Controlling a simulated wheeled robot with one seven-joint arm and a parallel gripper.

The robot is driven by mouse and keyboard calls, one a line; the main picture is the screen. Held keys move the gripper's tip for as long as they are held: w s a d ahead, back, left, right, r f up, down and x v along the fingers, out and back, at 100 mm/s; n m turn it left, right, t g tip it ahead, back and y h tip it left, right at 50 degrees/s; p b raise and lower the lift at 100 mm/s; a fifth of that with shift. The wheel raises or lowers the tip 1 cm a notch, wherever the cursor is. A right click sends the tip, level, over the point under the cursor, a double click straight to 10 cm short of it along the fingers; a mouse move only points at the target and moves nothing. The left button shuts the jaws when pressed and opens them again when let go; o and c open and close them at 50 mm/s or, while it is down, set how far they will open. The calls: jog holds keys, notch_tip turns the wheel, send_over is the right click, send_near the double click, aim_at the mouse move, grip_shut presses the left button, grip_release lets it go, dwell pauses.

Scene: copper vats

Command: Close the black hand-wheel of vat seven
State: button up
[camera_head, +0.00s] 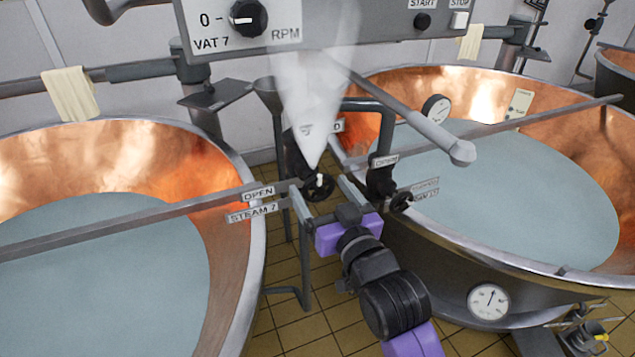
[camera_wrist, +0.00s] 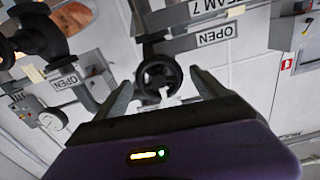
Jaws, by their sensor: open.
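The black hand-wheel of vat seven (camera_head: 318,187) sits beside the OPEN plate (camera_head: 258,194) and the STEAM 7 plate (camera_head: 252,212). A white plume (camera_head: 312,95) rises from it. My gripper (camera_head: 320,184) is open, its two grey fingers pointing at the wheel. In the wrist view the wheel (camera_wrist: 160,76) shows as a spoked ring between the fingertips of my gripper (camera_wrist: 160,84), with a gap on either side. I cannot tell whether the tips reach past its rim. The nearby OPEN plate shows in the wrist view (camera_wrist: 215,35).
Copper vats stand left (camera_head: 225,250) and right (camera_head: 450,240), filled with pale liquid. A second black hand-wheel (camera_head: 402,202) is just right of my gripper. A grey rod with a rounded end (camera_head: 455,151) crosses above. The VAT 7 panel (camera_head: 340,25) hangs overhead.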

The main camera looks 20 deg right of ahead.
jog(key=shift+w, duration=1)
jog(key=shift+c, duration=0.2)
jog(key=c, duration=1.3)
jog(key=shift+m, duration=1.5)
jog(key=o, duration=1.3)
jog(key=shift+o, duration=0.2)
